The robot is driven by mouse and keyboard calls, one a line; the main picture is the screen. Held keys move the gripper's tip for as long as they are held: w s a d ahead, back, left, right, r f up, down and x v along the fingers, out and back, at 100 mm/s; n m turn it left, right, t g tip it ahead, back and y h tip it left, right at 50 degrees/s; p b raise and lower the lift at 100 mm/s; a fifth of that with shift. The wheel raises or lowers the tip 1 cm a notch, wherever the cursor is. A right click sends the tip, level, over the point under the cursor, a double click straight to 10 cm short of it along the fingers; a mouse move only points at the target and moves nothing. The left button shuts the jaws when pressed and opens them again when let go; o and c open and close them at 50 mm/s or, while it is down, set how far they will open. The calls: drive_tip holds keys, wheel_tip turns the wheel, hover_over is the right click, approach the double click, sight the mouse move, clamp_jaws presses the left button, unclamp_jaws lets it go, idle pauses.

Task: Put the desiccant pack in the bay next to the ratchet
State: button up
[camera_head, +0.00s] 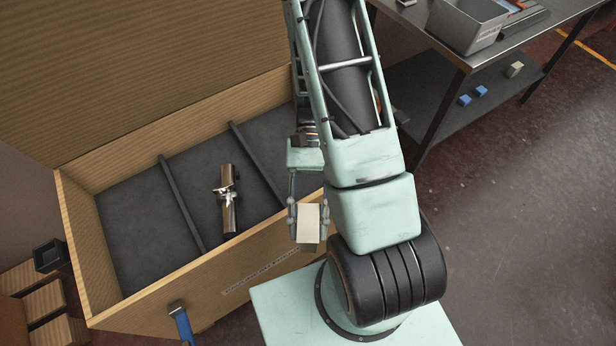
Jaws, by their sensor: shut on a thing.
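My gripper (307,213) is shut on a small cream-coloured block, which I take to be the desiccant pack (309,226). It holds the pack in front of the crate's right part, near the front wall in the picture; its exact height is unclear. The open wooden crate (200,276) has a dark floor split into bays by two dark dividers (182,205). A shiny metal tool, apparently the ratchet (228,200), lies in the middle bay. The left bay (145,230) is empty. The right bay (270,130) is partly hidden by my arm, and its visible floor is bare.
The crate's tall lid or back panel (140,70) rises behind it. A blue-handled thing (183,325) stands at the front wall. A small black bin (48,255) is at left. A metal table (430,50) with a grey bin (467,25) stands at upper right.

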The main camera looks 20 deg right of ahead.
drive_tip(key=d+f+n+h+b, duration=0.3)
drive_tip(key=d+n+h+b, duration=0.1)
drive_tip(key=d+n+h, duration=0.6)
drive_tip(key=w+d+f+n+t+h+b, duration=0.1)
drive_tip(key=w+d+n+t+h+b, duration=0.3)
drive_tip(key=w+n+t, duration=0.5)
drive_tip(key=w+d+n+t+h+b, duration=0.3)
drive_tip(key=w+n+t+h+b, duration=0.15)
drive_tip(key=w, duration=0.75)
drive_tip(key=shift+n+t, duration=0.65)
drive_tip(key=shift+t, duration=0.1)
drive_tip(key=w+f+b, duration=0.1)
drive_tip(key=f+b, duration=0.2)
drive_tip(key=f, duration=0.4)
drive_tip(key=w+f+b, duration=0.1)
drive_tip(key=f+b, duration=0.3)
drive_tip(key=f, duration=0.4)
drive_tip(key=w+a+f+b, duration=0.1)
drive_tip(key=f+b, duration=0.3)
drive_tip(key=f, duration=0.3)
drive_tip(key=shift+w+f, duration=0.2)
drive_tip(key=shift+w, duration=0.05)
